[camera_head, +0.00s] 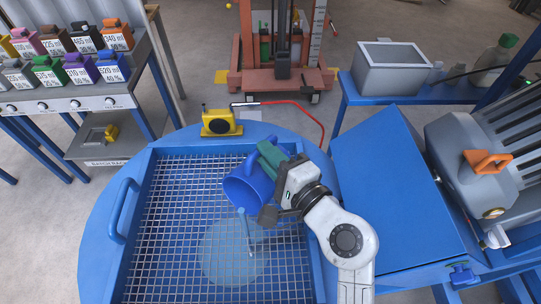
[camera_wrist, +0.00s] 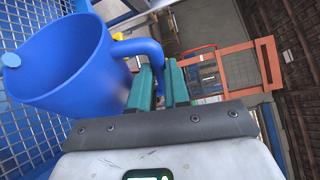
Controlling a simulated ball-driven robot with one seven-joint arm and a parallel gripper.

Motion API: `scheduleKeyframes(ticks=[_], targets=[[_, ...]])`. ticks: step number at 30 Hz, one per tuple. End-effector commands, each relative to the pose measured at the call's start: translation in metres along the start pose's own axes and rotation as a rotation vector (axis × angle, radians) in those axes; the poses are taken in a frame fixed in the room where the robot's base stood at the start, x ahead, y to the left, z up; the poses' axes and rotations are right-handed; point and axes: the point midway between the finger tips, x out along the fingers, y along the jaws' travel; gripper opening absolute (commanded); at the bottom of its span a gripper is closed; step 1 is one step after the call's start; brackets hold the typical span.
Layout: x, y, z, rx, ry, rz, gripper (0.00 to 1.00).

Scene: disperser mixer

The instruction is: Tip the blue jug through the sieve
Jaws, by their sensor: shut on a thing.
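The blue jug (camera_head: 243,188) hangs tilted over the sieve (camera_head: 172,205), a wide wire mesh in a blue frame. A thin blue stream (camera_head: 246,228) runs down from the jug to the mesh. A pale blue patch (camera_head: 225,262) shows through the mesh around where it lands. My gripper (camera_head: 268,160) is at the jug's upper right. In the wrist view the jug (camera_wrist: 60,62) fills the left side, and the green fingers of my gripper (camera_wrist: 160,82) are shut on its handle.
A yellow device (camera_head: 221,122) with a red cable sits on the rim behind the sieve. A blue box-like surface (camera_head: 395,195) adjoins at right, beside a grey motor (camera_head: 470,190). Labelled coloured containers (camera_head: 110,66) stand on the left rack. A blue handle (camera_head: 122,210) rises on the sieve's left side.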

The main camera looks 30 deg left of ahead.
Motion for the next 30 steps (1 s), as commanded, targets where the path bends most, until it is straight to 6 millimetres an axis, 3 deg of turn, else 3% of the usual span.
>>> scheduleKeyframes(ticks=[23, 30], targets=[[-0.007, 0.014, 0.017, -0.148, 0.0, -0.062, 0.0], [-0.008, 0.005, 0.019, -0.156, 0.0, -0.065, 0.0]])
